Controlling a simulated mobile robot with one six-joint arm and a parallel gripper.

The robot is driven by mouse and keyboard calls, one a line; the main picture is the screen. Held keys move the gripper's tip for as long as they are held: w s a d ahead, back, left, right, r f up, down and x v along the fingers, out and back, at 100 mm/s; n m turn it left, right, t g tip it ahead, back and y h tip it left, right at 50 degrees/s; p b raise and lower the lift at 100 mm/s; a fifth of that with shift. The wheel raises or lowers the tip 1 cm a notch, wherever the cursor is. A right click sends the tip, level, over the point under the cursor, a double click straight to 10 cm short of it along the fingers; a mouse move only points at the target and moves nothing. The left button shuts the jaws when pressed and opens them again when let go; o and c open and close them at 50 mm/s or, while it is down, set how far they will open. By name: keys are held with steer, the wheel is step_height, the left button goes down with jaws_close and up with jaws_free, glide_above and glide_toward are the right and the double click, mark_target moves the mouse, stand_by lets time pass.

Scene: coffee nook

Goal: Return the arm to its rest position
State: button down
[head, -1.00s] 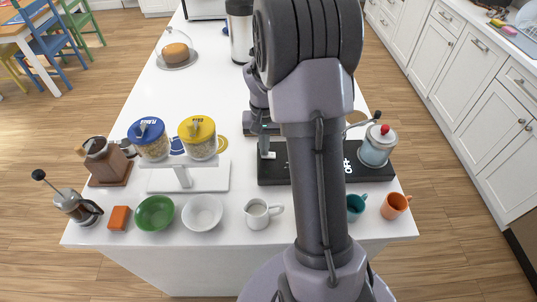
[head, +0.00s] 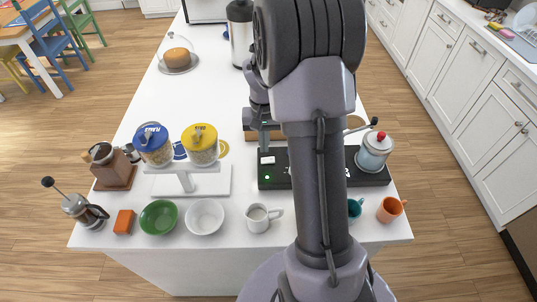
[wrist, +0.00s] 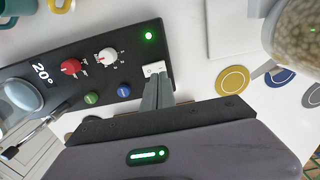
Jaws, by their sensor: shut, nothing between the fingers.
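My gripper (head: 265,146) is shut and empty. It points down over the left end of the black hot-plate panel (head: 276,181). In the wrist view its closed fingertips (wrist: 158,82) are right by the white rocker switch (wrist: 154,69); I cannot tell whether they touch it. A green light (wrist: 148,36) glows beside the switch, and the panel reads 20°. Red and white knobs and green and blue buttons are on the panel. My arm's upper links fill the middle of the head view and hide part of the panel.
A red-knobbed pot (head: 374,153) stands on the panel's right end. Left of my gripper, jars with blue (head: 154,147) and yellow (head: 202,145) lids stand on a white stand. Bowls, a white jug (head: 259,217) and mugs line the front edge. The counter's back left is mostly clear.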

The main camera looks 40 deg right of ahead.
step_height(320, 180, up, 2)
steer(key=shift+r+p, duration=0.15)
steer(key=shift+p, duration=0.45)
